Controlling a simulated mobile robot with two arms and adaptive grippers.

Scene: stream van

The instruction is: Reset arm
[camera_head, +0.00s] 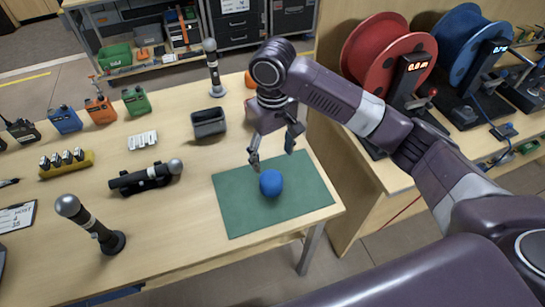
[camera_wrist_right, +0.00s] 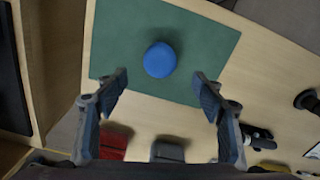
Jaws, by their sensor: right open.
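My right arm comes in from the right in the head view. My right gripper (camera_head: 272,158) is above the table near the far edge of the green mat (camera_head: 232,208), fingers spread, with nothing between them. A blue ball-like object (camera_head: 270,183) rests on the mat, just nearer than the fingertips. In the right wrist view the open gripper (camera_wrist_right: 163,90) shows both fingers apart, and the blue object (camera_wrist_right: 159,60) lies beyond them on the mat (camera_wrist_right: 112,38), apart from the fingers. My left gripper is in neither view.
On the wooden table stand microphones (camera_head: 100,232), a dark open box (camera_head: 208,123), a yellow battery holder (camera_head: 66,168) and coloured radios (camera_head: 100,108). Cable reels, red (camera_head: 385,50) and blue (camera_head: 468,40), stand on the right bench.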

